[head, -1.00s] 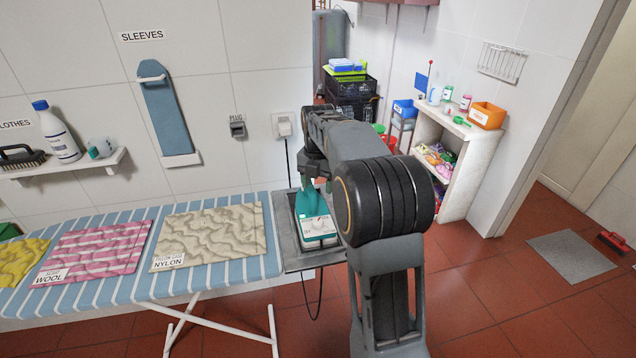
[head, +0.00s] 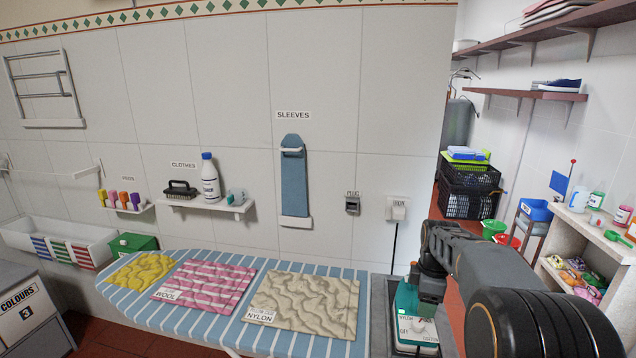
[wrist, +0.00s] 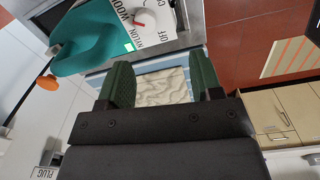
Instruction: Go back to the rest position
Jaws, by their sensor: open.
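My gripper (wrist: 161,64) is open in the wrist view, its two green fingers apart with nothing between them. The teal and white iron (wrist: 95,40) lies beyond the fingers at the upper left, apart from them, with a red-pointer dial. In the head view the iron (head: 415,322) stands on a grey metal plate (head: 378,310) at the right end of the ironing board. My arm comes in from the lower right, and my gripper is above or just behind the iron; the fingertips are hard to make out there.
The striped ironing board (head: 225,334) carries yellow, pink-striped and beige cloths. A wall shelf (head: 205,205) holds a bottle and a brush. A blue sleeve board (head: 294,180) hangs on the wall. A cord runs up to the socket (head: 397,209). A white shelf unit (head: 566,238) stands at right.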

